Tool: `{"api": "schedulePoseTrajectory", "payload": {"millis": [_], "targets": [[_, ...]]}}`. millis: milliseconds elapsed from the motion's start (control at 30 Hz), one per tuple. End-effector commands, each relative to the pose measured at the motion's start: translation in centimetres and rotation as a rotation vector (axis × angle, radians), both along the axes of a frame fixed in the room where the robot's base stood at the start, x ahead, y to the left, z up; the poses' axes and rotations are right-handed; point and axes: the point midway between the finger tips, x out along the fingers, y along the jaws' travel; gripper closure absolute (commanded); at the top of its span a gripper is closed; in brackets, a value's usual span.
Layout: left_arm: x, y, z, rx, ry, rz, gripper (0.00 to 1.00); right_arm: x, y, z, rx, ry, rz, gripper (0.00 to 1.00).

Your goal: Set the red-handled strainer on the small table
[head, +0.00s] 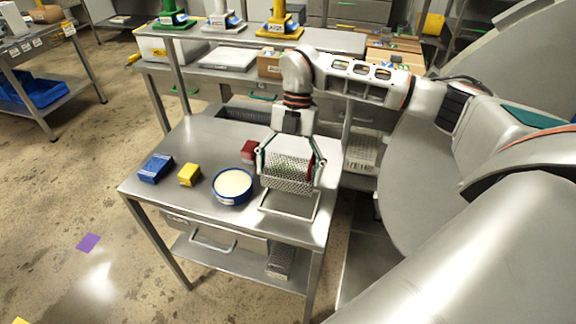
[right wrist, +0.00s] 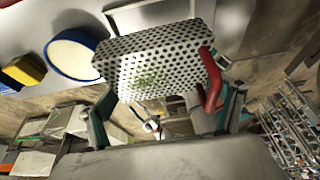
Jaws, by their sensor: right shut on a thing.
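The strainer (head: 288,178) is a perforated grey metal basket. In the right wrist view the strainer (right wrist: 150,65) shows its holed side and a red handle (right wrist: 212,80) at its right. My right gripper (head: 288,163) is shut on it, with one finger at each side. The small table (head: 215,145) is a steel table with the strainer at its right front part. A thin pale rectangular frame (head: 290,213) lies on the table just below the strainer. I cannot tell whether the strainer touches it. My left gripper is not in view.
A blue-rimmed bowl of pale contents (head: 232,186) stands just left of the strainer. A yellow block (head: 189,175), a blue box (head: 155,168) and a red block (head: 249,150) are also on the table. A raised shelf (head: 240,40) stands behind. The table's back left is clear.

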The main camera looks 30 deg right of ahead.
Motion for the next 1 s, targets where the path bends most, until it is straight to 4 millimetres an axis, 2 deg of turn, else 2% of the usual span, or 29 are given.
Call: {"api": "schedulePoseTrajectory", "payload": {"millis": [267,500,667,1000], "targets": [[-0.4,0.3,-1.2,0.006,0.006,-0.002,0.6,0.0,0.0,-1.0,0.001,-0.001,0.0,0.39],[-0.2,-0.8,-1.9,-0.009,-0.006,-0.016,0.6,0.0,0.0,-2.5,0.0,-0.001,0.0,0.39],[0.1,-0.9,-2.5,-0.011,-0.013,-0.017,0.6,0.0,0.0,-3.4,0.0,-0.002,-0.001,0.39],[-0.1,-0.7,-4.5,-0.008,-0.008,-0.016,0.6,0.0,0.0,-5.3,0.001,-0.001,0.0,0.39]]}}
